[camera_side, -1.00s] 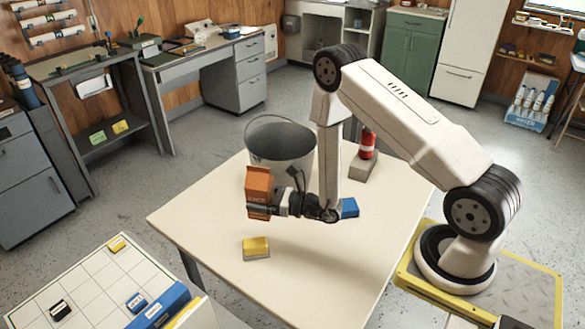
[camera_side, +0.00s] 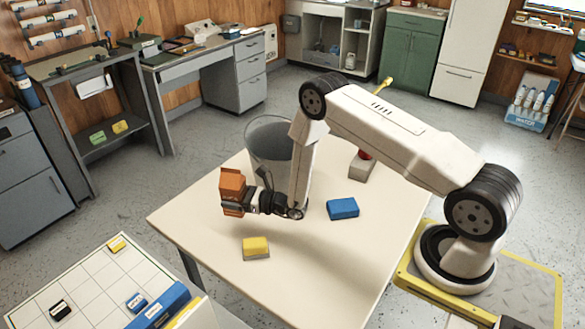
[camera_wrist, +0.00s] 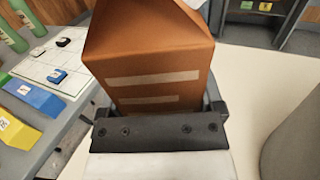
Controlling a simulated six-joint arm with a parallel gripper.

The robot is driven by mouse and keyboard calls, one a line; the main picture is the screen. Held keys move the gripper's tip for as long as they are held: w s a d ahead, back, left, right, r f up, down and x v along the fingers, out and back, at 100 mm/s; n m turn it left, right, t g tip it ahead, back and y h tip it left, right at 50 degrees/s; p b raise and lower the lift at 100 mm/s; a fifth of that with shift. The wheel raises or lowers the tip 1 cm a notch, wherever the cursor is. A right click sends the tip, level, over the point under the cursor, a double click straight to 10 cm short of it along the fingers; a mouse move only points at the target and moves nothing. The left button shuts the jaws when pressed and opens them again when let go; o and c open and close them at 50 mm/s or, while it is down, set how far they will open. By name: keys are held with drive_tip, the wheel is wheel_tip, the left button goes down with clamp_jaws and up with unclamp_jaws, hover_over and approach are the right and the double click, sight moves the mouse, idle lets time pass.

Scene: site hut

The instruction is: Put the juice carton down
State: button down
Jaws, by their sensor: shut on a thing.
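The juice carton (camera_side: 233,184) is orange-brown with a gabled top. My gripper (camera_side: 236,205) is shut on it near the left part of the cream table (camera_side: 318,275). In the side view the carton looks upright; I cannot tell whether its base touches the table. In the wrist view the carton (camera_wrist: 155,62) fills the middle, with two pale stripes on its face. The gripper (camera_wrist: 160,112) closes around its lower part there.
A grey bucket (camera_side: 268,140) stands behind the gripper. A blue block (camera_side: 342,208) and a yellow sponge-like block (camera_side: 256,246) lie on the table. A grey block (camera_side: 361,168) with something red stands farther back. A white gridded board (camera_side: 90,290) is at lower left. The table front is clear.

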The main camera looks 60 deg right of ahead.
drive_tip(key=shift+w+f, duration=1.95)
drive_tip(key=shift+f, duration=0.3)
drive_tip(key=shift+f, duration=0.1)
drive_tip(key=shift+w+f, duration=0.15)
drive_tip(key=shift+w, duration=0.05)
drive_tip(key=shift+f, duration=1.5)
drive_tip(key=shift+f, duration=0.15)
unclamp_jaws()
drive_tip(key=v, duration=1.2)
drive_tip(key=shift+d, duration=0.1)
